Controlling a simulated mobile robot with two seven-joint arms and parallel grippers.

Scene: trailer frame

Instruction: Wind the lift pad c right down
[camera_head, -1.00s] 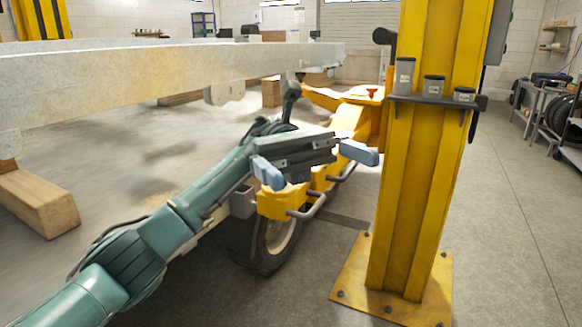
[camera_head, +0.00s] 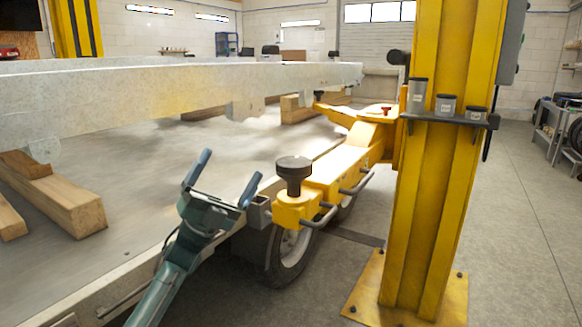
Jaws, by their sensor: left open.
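A lift pad (camera_head: 294,170) with a round black top on a dark stem stands upright at the near end of the yellow lift arm (camera_head: 345,160). I see no label on it, so I cannot tell whether it is pad c. Its top is clear of the frame beam. My left gripper (camera_head: 231,164) is open and empty, left of the pad and apart from it, its blue fingers pointing up. Farther along are a small red-topped part (camera_head: 386,109) and a dark pad (camera_head: 318,96) near the beam. My right gripper is not in view.
The yellow lift post (camera_head: 435,190) stands at right, with a shelf of grey cylinders (camera_head: 445,104). The galvanised trailer beam (camera_head: 190,88) crosses at left. A wheel (camera_head: 290,255) is under the yellow arm.

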